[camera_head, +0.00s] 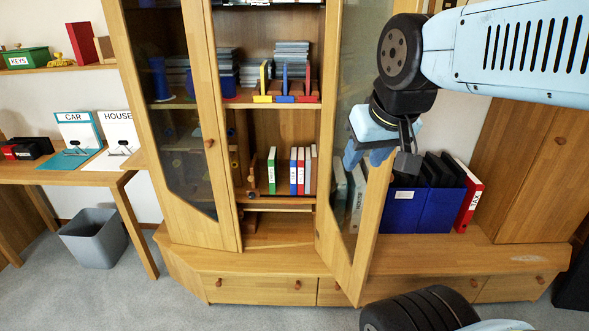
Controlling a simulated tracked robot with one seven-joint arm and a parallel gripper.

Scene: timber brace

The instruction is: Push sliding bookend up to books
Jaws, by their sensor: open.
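A row of upright books (301,170) stands on the middle shelf of the cabinet, with white, blue, red and grey spines at the right. A green book (272,170) stands to their left, with a gap between. A narrow wooden upright (252,173) at the left of this shelf looks like the sliding bookend, though it is small and partly in shadow. It stands a little apart from the green book. My gripper (382,160) is open and empty, in front of the right glass door, to the right of the books and well apart from the bookend.
Yellow, blue and red L-shaped pieces (285,97) stand on the shelf above. Blue binders (440,208) sit right of the right door. A grey bin (92,238) stands at left.

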